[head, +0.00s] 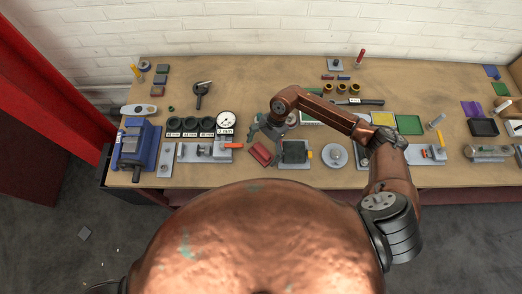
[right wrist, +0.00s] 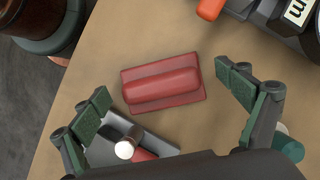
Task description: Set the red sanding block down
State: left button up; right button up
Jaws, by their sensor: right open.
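The red sanding block (head: 261,154) lies on the wooden bench near its front edge, just left of a dark square pad on a grey plate. In the right wrist view the red sanding block (right wrist: 163,85) lies flat on the bare wood, slightly tilted in the picture. My right gripper (head: 264,131) is open and empty above and a little behind the block. Its two fingers, also in the right wrist view (right wrist: 163,82), are spread to either side of the block and do not touch it. My left gripper is not in view.
The plate with the dark pad (head: 295,151) stands close right of the block. A fixture with an orange handle (head: 234,146) and a white dial gauge (head: 226,121) stand to the left. A blue vise (head: 137,145) is at far left. Bare wood (head: 240,90) lies behind.

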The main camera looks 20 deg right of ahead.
jog(key=v, duration=1.2)
jog(key=shift+w, duration=0.1)
grip_shut()
dwell(1.1)
dwell(0.9)
jog(key=p+v, duration=0.1)
jog(key=v, duration=1.1)
jog(key=shift+p, duration=0.3)
dwell(0.5)
dwell(0.5)
